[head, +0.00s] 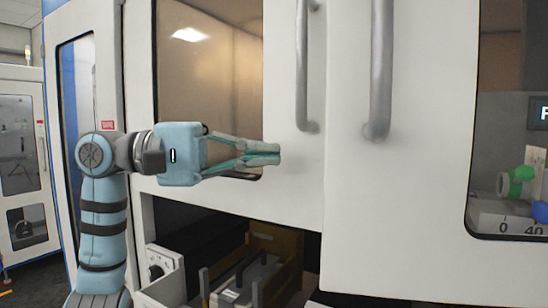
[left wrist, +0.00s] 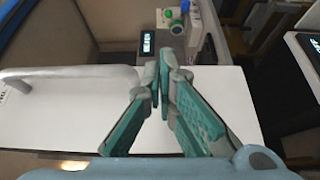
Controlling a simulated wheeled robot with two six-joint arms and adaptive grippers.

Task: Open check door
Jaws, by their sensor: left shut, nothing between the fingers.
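Two white door panels with windows fill the middle and right of the head view. The left panel (head: 297,180) has a vertical grey bar handle (head: 303,75). The right panel (head: 346,200) has a similar handle (head: 381,75). My left gripper (head: 279,154) reaches in from the left, fingers together and empty, in front of the left panel, below and left of its handle. In the left wrist view the closed fingers (left wrist: 163,72) lie over a white panel (left wrist: 60,118), with a bar handle (left wrist: 70,76) to their left. Contact with the panel cannot be told. My right gripper is out of view.
Below the left panel is an open bay with a wooden-brown box (head: 283,243) and a white dial unit (head: 163,268). Behind the right window are green and blue knobs (head: 521,180) and a dark display (head: 538,112). Another white cabinet (head: 22,160) stands at far left.

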